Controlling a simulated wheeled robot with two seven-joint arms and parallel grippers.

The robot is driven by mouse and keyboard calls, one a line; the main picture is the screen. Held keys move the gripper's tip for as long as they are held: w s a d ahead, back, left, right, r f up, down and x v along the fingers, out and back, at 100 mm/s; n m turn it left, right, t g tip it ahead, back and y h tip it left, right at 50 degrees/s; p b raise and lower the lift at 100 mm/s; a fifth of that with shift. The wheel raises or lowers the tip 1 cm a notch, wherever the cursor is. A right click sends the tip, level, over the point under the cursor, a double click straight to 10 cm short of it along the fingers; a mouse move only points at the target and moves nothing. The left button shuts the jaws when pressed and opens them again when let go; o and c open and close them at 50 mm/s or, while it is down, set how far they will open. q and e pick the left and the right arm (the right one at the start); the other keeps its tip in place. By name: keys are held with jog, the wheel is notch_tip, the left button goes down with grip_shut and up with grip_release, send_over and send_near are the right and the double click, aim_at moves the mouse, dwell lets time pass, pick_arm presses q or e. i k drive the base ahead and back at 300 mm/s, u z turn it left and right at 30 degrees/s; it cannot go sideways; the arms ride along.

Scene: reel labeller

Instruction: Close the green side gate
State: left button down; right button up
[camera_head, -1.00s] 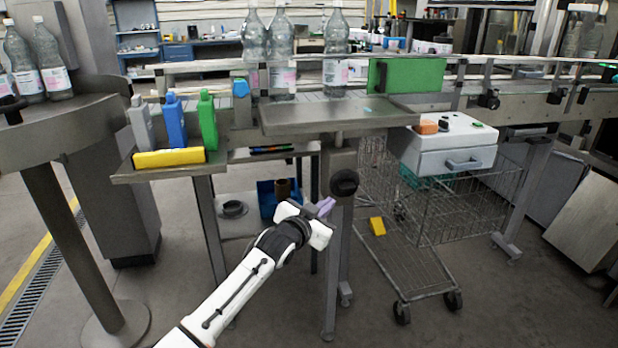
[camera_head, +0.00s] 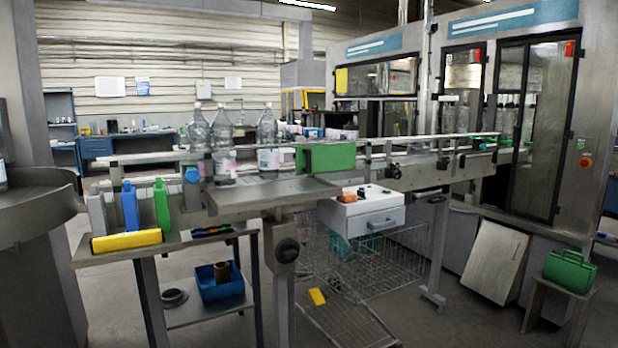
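The green side gate (camera_head: 326,158) is a flat green panel at the near edge of the conveyor, right of the middle in the head view. A dark post or hinge shows at its left end. I cannot tell from this view whether it is fully swung in or out. Bottles (camera_head: 221,145) stand upright on the conveyor behind and to the left of it. Neither of my grippers is in the head view.
A metal plate (camera_head: 274,194) juts out before the conveyor. A side table holds a yellow block (camera_head: 126,240) and upright blue and green items. A white control box (camera_head: 362,216), a wire cart (camera_head: 345,265) and a green case (camera_head: 570,271) on a stool stand further right.

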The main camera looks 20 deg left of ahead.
aim_at(310, 160)
jog(key=z, duration=0.75)
jog(key=i, duration=3)
jog(key=u, duration=1.05)
